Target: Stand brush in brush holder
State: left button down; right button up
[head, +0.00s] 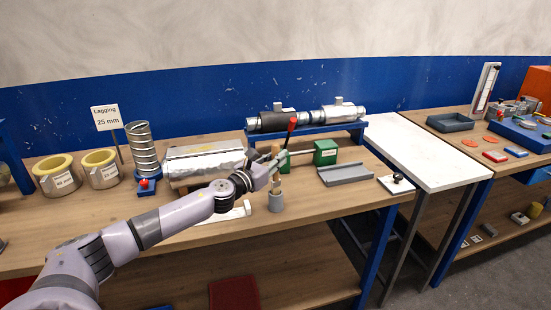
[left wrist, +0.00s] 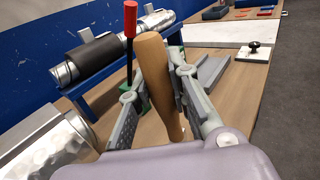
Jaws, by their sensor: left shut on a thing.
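My left gripper (head: 270,172) is shut on the brush, whose wooden handle (left wrist: 155,75) stands between the fingers in the left wrist view. The left gripper (left wrist: 155,95) hides part of the handle. In the head view a short piece of the brush (head: 276,186) shows below the fingers, roughly upright. It lines up with the grey round brush holder (head: 276,203) near the table's front edge. I cannot tell whether the brush's lower end is inside the holder or just above it. The holder is hidden in the left wrist view. My right gripper is not in view.
Behind the gripper is a green clamp (head: 325,152) with a red-tipped lever (head: 292,124). A silver-clad block (head: 203,162) stands to the left, a grey channel tray (head: 345,174) to the right. A pipe on a blue stand (head: 306,130) is at the back.

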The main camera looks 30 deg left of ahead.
aim_at(275, 180)
pick_arm(q)
jog(key=shift+f+b, duration=2.05)
jog(key=shift+f, duration=0.35)
jog(key=c, duration=1.4)
grip_release()
jog(key=shift+s, duration=0.15)
jog(key=shift+s+a, duration=0.15)
jog(key=shift+s, duration=2.8)
jog(key=shift+s+a, duration=0.15)
jog(key=shift+s, duration=2.75)
